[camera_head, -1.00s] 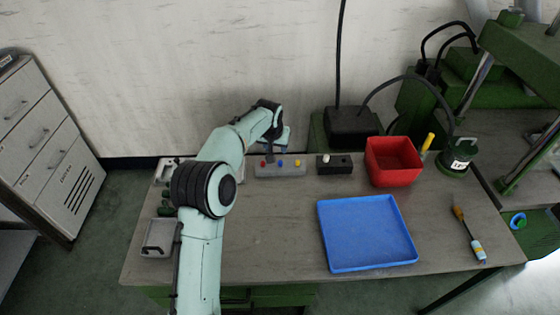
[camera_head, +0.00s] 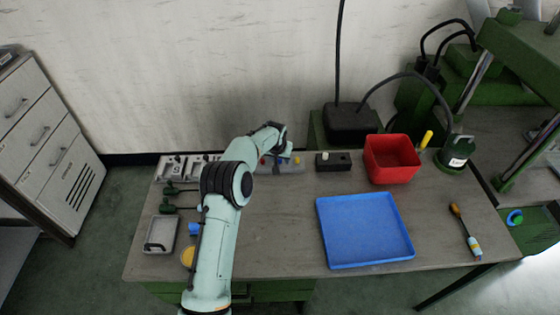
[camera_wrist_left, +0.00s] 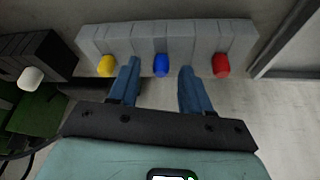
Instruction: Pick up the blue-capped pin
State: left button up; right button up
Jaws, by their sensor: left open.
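The blue-capped pin (camera_wrist_left: 161,65) sits in the middle of a grey block (camera_wrist_left: 170,38). It stands between a yellow-capped pin (camera_wrist_left: 107,66) and a red-capped pin (camera_wrist_left: 221,65). My left gripper (camera_wrist_left: 158,76) is open, and its two blue fingers appear on either side of the blue cap with gaps. Whether the fingers are level with the cap is unclear. In the head view, my left gripper (camera_head: 284,152) is over the grey block (camera_head: 290,169) at the bench's back, and largely hides the blue cap. My right gripper is not in view.
A black block with a white-capped pin (camera_head: 333,162) stands just right of the grey block. A red bin (camera_head: 392,158) and an empty blue tray (camera_head: 365,230) are further right. Grey trays (camera_head: 161,233) and green-handled pieces lie left. The bench middle is clear.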

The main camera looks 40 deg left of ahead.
pick_arm(q)
jog(key=shift+s, duration=0.1)
grip_shut()
jog(key=shift+r, duration=0.1)
